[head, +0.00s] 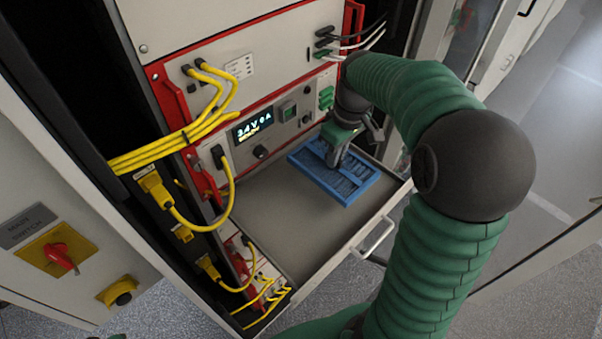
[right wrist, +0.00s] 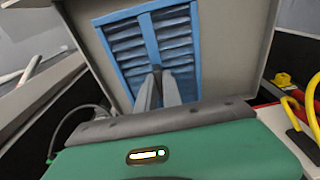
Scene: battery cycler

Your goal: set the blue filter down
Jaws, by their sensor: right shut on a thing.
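The blue filter (head: 318,174) is a flat, slatted rectangular panel over the right, rear part of the open drawer (head: 265,220) in the head view. My right gripper (head: 333,162) reaches down on it from above and is shut on its middle bar. In the right wrist view the filter (right wrist: 126,47) fills the upper middle, with the gripper's fingers (right wrist: 156,76) meeting at the central rib. The filter looks level with the drawer floor and very close to it; I cannot tell whether it touches. My left gripper is not in view.
The cycler's front panel (head: 262,128) with a lit display stands behind the drawer. Yellow cables (head: 190,135) hang along its left side. The drawer's front handle (head: 374,238) faces the open floor. The drawer's front and left are bare.

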